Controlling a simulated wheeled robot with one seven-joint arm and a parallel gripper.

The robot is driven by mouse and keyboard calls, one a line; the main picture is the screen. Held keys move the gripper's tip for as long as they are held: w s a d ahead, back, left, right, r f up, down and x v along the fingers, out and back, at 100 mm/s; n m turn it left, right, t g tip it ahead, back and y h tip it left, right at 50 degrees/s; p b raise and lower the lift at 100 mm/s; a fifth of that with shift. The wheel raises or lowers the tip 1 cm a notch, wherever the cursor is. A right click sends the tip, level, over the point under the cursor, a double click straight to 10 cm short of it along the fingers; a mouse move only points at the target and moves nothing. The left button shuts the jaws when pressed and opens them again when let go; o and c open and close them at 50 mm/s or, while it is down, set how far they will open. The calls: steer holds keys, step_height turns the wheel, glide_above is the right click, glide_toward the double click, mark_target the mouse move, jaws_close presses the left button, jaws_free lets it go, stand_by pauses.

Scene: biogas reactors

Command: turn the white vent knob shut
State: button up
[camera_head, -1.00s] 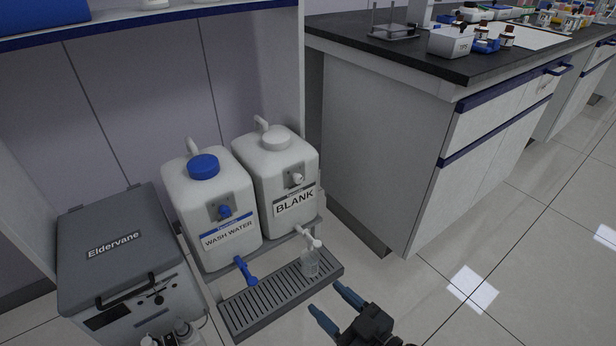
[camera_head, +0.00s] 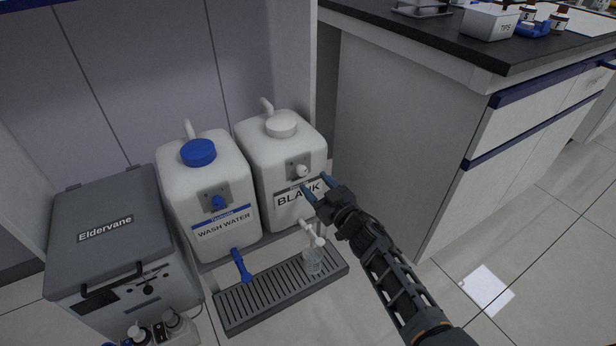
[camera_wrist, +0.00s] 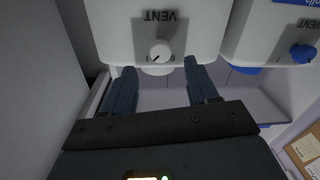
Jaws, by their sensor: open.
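The white vent knob (camera_head: 302,171) sits on a grey plate on the front of the white BLANK container (camera_head: 283,150). In the wrist view, upside down, the white vent knob (camera_wrist: 160,52) lies below the word VENT, between a mark on each side. A small dark line on its face points to the lower left. My gripper (camera_head: 316,185) is open and empty, in front of the container near the knob. In the wrist view, the knob shows between and beyond the fingertips of my gripper (camera_wrist: 160,72); I see no contact.
The WASH WATER container (camera_head: 205,190) with a blue vent knob (camera_head: 218,203) stands just left. Below are a white tap (camera_head: 312,234), a glass vessel (camera_head: 313,261), a blue tap (camera_head: 241,265) and a drip tray (camera_head: 262,304). A bench cabinet (camera_head: 400,130) stands close on the right.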

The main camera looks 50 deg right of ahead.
mark_target(304, 173)
steer(key=b+x, duration=0.1)
steer(key=x, duration=0.4)
steer(key=shift+a, duration=0.1)
steer(key=c, duration=1)
steer(key=shift+c, duration=0.2)
